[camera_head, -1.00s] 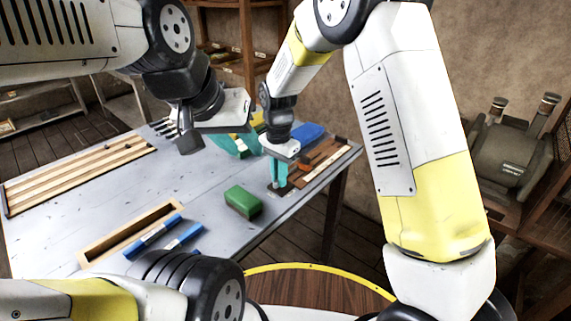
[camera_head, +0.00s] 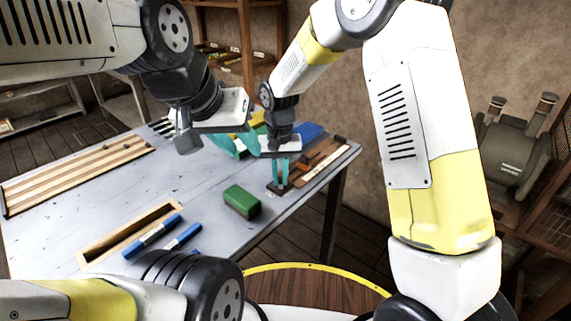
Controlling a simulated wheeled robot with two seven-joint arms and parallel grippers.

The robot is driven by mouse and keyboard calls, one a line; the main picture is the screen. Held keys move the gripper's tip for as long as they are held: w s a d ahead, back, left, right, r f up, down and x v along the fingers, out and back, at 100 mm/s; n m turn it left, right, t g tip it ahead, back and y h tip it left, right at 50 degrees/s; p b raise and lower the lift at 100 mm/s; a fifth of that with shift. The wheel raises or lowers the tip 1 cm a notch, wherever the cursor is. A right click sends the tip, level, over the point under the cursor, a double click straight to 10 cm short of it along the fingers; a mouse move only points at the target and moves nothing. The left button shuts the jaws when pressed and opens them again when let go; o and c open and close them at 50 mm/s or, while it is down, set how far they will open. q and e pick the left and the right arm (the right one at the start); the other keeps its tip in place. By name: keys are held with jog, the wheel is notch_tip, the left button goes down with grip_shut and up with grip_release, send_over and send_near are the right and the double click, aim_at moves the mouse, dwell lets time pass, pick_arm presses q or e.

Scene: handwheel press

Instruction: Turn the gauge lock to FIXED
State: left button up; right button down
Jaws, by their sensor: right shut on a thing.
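My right gripper (camera_head: 280,184) points straight down at the table's right end. Its teal fingers are shut on a small dark piece on a dark base (camera_head: 277,188), which I take to be the gauge lock. The fingertips hide most of it, and no FIXED mark can be read. My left gripper (camera_head: 235,149) is the higher one, above the back of the table. Its teal fingers look apart with nothing between them, partly hidden by its own palm.
A green block (camera_head: 241,202) lies left of the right gripper. Brown wooden pieces (camera_head: 318,163) and a blue object (camera_head: 307,131) are close behind it. Blue-and-white bars (camera_head: 152,236) lie beside a wooden tray (camera_head: 100,250). The table's (camera_head: 90,195) middle is clear.

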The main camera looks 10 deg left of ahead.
jog(key=n, duration=0.4)
jog(key=shift+w+d+n, duration=0.15)
jog(key=shift+n, duration=0.15)
jog(key=shift+w+d+n, duration=0.1)
jog(key=shift+n, duration=1.8)
jog(key=c, duration=1.4)
grip_release()
jog(key=shift+c, duration=0.2)
notch_tip(320, 180, up, 8)
jog(key=shift+f, duration=0.1)
